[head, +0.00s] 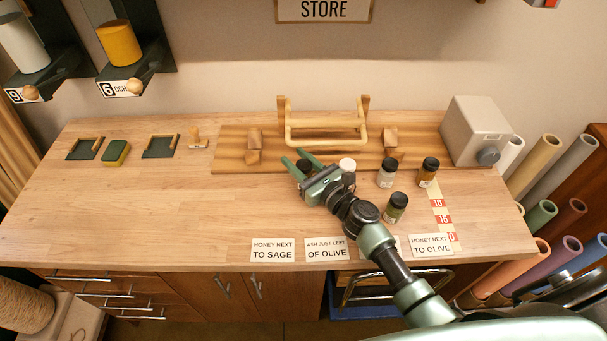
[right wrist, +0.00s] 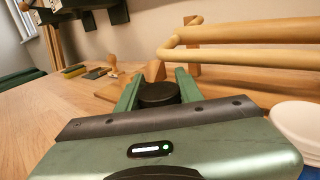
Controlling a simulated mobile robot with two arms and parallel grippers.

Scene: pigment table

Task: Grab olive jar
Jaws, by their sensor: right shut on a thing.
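My right gripper (head: 303,162) is at the middle of the table, its green fingers on either side of a dark-lidded jar (right wrist: 160,94). It is shut on this jar; only the black lid shows clearly, so I cannot tell the jar's colour. A jar with olive-green contents (head: 396,208) stands to the right of my right arm, apart from the gripper. A pale grey jar (head: 387,173) and an amber jar (head: 428,172) stand behind it. My left gripper is not in view.
A wooden rack (head: 325,136) stands on a board at the back. A white round thing (head: 347,164) is just right of the gripper. Cards (head: 272,250) lie along the front edge. A grey box (head: 478,132) is at the back right. The left of the table is largely clear.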

